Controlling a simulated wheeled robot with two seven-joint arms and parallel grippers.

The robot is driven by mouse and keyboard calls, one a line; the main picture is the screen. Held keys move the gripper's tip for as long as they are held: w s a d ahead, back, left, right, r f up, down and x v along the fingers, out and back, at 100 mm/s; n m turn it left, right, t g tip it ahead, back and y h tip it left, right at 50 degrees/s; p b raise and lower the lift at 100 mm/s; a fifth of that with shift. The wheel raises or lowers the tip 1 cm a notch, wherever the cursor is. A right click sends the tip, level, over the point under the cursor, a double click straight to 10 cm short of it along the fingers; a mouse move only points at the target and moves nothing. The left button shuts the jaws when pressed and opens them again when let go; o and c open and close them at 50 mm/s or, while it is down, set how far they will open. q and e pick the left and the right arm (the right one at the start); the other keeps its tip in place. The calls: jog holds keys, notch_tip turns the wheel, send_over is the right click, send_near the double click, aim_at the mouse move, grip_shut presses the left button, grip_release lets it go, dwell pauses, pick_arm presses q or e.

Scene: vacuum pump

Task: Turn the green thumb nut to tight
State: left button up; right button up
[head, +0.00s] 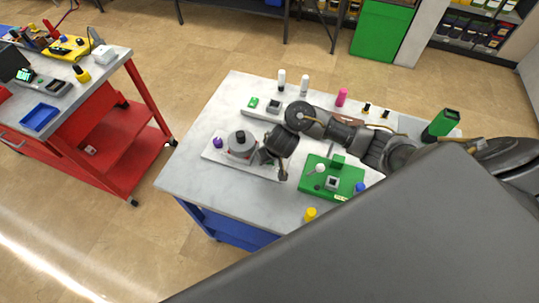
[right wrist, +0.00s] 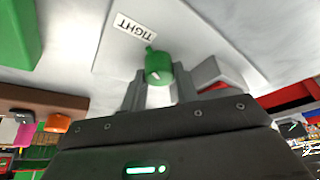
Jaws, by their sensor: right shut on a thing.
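In the right wrist view, the green thumb nut (right wrist: 157,66) sits between the two grey fingers of my right gripper (right wrist: 160,74), which is shut on it. A small green nub on the nut sticks out toward the white TIGHT label (right wrist: 135,27), which appears upside down. In the head view, my right gripper (head: 264,158) is down beside the grey pump (head: 240,145) on its white base plate (head: 213,155). The nut is hidden there behind the gripper and wrist. My left gripper is not in view.
On the table (head: 190,177), a green block fixture (head: 345,185) stands right of my right gripper. White bottles (head: 304,83) and a pink bottle (head: 342,97) stand behind my right arm. A yellow-capped item (head: 310,214) is near the front edge. A red cart (head: 110,125) stands left.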

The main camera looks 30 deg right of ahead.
jog(key=shift+s+f, duration=0.2)
jog(key=o, duration=1)
jog(key=shift+w, duration=0.1)
jog(key=shift+r, duration=0.1)
jog(key=shift+w+a+r, duration=0.1)
jog(key=shift+r, duration=0.05)
